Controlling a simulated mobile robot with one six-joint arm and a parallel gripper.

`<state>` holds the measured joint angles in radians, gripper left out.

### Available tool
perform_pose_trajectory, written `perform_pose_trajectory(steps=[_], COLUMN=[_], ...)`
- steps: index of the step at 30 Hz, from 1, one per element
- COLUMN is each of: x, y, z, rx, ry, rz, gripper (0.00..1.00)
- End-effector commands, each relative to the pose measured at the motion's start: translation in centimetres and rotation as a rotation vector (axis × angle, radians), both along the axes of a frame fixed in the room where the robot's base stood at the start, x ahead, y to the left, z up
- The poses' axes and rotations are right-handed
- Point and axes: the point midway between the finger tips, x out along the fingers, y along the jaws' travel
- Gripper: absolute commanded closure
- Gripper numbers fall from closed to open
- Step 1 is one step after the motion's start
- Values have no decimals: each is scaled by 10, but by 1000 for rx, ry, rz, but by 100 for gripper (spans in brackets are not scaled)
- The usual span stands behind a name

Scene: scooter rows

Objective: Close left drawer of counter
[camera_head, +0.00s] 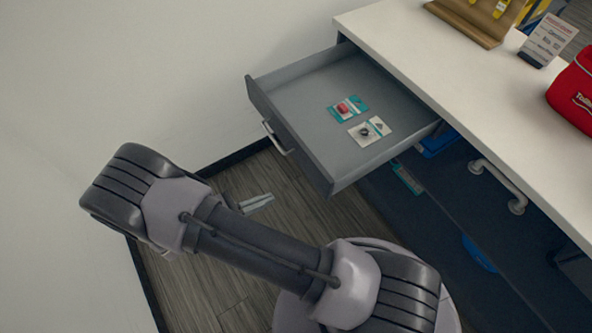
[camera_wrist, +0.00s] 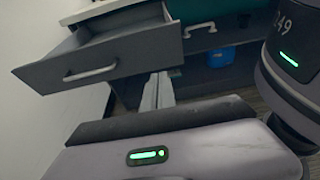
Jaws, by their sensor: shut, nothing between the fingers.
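The counter (camera_head: 420,55) has a white top and dark front. Its left drawer (camera_head: 300,85) is grey and pulled well out, with two small packaged items (camera_head: 358,120) lying inside. The drawer's front panel carries a silver bar handle (camera_head: 277,139). In the wrist view the open drawer's front (camera_wrist: 130,58) is at the upper left, with its handle (camera_wrist: 90,74) facing me. My gripper (camera_wrist: 158,82) shows as slim pale fingers, shut and empty. In the head view its fingers (camera_head: 258,203) show beyond my arm, apart from the drawer front.
Another drawer with a silver handle (camera_head: 498,186) is shut to the right. Blue items (camera_head: 478,252) stand on the shelf below. A red bag (camera_head: 577,92), a sign (camera_head: 548,40) and a wooden stand (camera_head: 475,20) are on the counter. A white wall (camera_head: 170,70) is at the left.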

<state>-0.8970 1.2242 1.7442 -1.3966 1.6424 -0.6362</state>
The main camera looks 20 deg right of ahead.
Motion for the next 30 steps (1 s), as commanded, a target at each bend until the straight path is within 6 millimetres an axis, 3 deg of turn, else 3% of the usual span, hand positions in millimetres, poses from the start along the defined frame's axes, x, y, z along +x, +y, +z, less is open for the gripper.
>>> perform_pose_trajectory(steps=[15, 18, 24, 30], x=[24, 29, 34, 34], y=[-95, -111, -128, -130], z=[-33, -32, -30, -29], rx=[1, 2, 2, 2], ry=[1, 1, 0, 0], rz=[-6, -6, -3, -3], gripper=[100, 100, 100, 100])
